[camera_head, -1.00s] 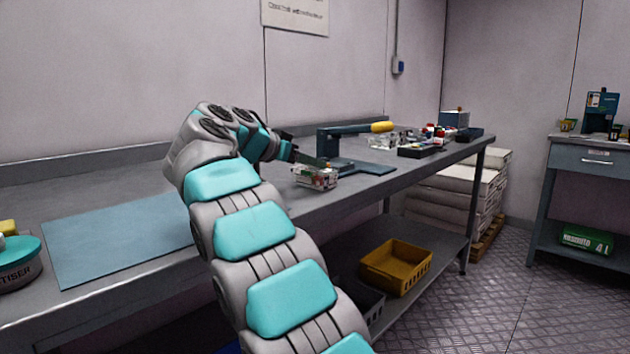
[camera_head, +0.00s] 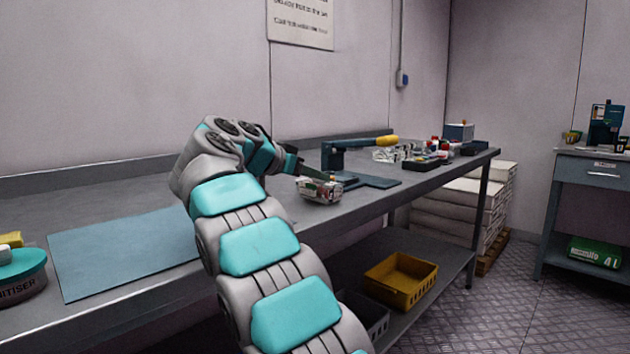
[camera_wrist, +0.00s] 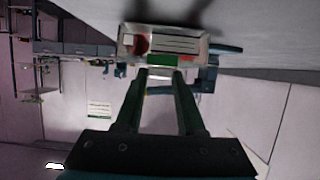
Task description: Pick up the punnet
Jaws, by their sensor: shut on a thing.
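The punnet (camera_head: 320,191) is a small clear box with red contents and a pale label, near the front edge of the grey bench. In the wrist view, it (camera_wrist: 165,43) spans the fingertips at the top of the picture, with a green strip on its near side. My gripper (camera_head: 314,175) reaches it from the left and is shut on its near edge. In the wrist view, both fingers of my gripper (camera_wrist: 162,76) meet the punnet. I cannot tell whether the punnet rests on the bench or is slightly raised.
A black tray (camera_head: 425,163) and several small items lie farther right. A blue mat (camera_head: 120,255) lies at left beside a sanitiser tub (camera_head: 22,277). A yellow crate (camera_head: 400,281) sits on the lower shelf.

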